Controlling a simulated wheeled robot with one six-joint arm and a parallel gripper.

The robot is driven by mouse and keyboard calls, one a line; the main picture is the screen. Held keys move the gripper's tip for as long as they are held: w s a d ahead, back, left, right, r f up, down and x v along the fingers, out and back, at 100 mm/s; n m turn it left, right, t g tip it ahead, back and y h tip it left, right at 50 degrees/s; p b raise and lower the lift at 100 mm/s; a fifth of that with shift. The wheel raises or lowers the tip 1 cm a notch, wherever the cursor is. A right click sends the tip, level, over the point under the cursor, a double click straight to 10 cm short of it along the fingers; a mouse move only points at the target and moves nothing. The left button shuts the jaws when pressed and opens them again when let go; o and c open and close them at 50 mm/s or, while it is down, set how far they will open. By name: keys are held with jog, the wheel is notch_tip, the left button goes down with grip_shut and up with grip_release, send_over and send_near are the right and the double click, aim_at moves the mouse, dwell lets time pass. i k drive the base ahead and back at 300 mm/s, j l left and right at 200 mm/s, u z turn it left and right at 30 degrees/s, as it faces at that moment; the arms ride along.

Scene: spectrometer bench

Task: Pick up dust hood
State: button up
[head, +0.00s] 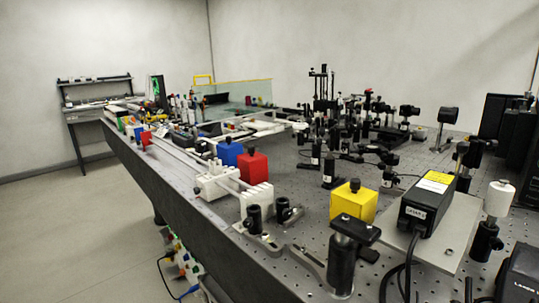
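I cannot tell for sure which thing is the dust hood. Three box-like covers stand on the optical table: a yellow one (353,201) with a black knob on top at centre right, a red one (253,167) with a dark knob near the middle, and a blue one (230,153) just behind the red. The yellow cover stands apart from the other two, partly hidden at the front by a black post mount. My gripper is not in view.
The perforated optical table (290,215) is crowded with posts and mounts at right. A black post mount (345,255), a black laser box (428,203) with cables and a white-topped post (494,205) stand near the yellow cover. The floor (75,225) at left is clear.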

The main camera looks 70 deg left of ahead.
aim_at(227, 152)
jog(key=u, duration=2.05)
